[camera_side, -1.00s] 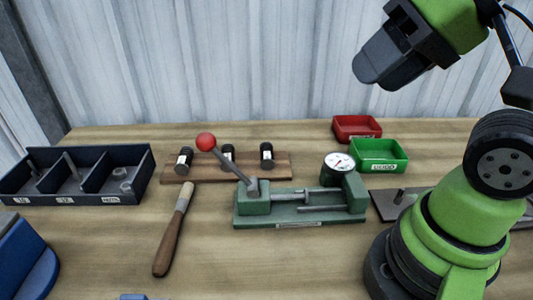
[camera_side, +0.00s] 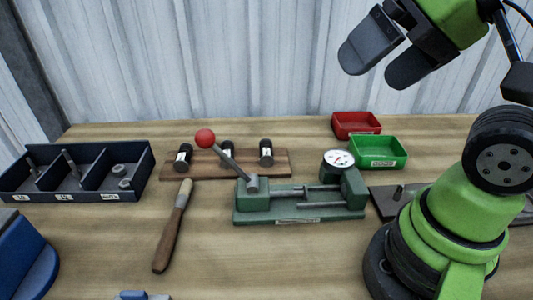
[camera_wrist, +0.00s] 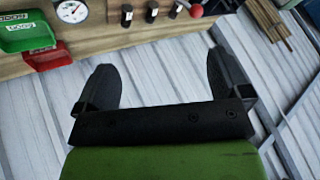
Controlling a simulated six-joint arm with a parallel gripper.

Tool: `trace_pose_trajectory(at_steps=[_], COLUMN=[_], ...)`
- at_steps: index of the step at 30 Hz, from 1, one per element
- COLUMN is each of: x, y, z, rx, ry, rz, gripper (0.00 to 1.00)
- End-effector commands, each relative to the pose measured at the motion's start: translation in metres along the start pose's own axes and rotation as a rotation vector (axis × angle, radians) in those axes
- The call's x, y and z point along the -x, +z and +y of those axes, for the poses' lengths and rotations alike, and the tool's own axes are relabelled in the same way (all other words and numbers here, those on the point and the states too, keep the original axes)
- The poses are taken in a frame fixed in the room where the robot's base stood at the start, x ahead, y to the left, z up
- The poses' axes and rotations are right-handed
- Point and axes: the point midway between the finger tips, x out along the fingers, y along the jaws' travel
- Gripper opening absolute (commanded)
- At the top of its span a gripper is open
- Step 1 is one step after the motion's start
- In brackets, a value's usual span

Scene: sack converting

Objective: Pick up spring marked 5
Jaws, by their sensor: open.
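Three dark springs with white labels stand in a row on a wooden rack (camera_side: 220,171): left (camera_side: 184,156), middle (camera_side: 228,149) and right (camera_side: 266,152). Their label marks are too small to read, so I cannot tell which is 5. The middle one is partly hidden by a red-knobbed lever. They also show at the top of the wrist view, for example the left-most there (camera_wrist: 127,16). My gripper (camera_side: 385,64) is open and empty, high above the table at the upper right, well apart from the springs. Its spread fingers show in the wrist view (camera_wrist: 161,80).
A green lever fixture (camera_side: 300,203) with a dial gauge (camera_side: 338,160) stands in front of the rack. Red (camera_side: 356,124) and green (camera_side: 379,152) trays sit behind right. A dark compartment bin (camera_side: 80,187) is at left, a wooden-handled tool (camera_side: 170,230) in front. A corrugated wall stands behind.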

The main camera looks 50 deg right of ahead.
Motion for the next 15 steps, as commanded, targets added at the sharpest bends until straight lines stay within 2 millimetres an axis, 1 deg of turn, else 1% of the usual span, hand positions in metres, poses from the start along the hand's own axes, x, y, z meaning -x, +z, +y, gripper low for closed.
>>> trace_pose_trajectory(at_steps=[8,11,14,15], x=[-0.001,-0.004,-0.014,-0.020], y=[-0.003,-0.014,-0.036,-0.048], z=[-0.001,-0.003,-0.005,-0.006], rx=[-0.015,-0.093,-0.246,-0.325], ry=[0.004,0.024,0.068,0.092], rz=[-0.004,-0.024,-0.059,-0.074], gripper=[1.00,1.00,1.00,1.00])
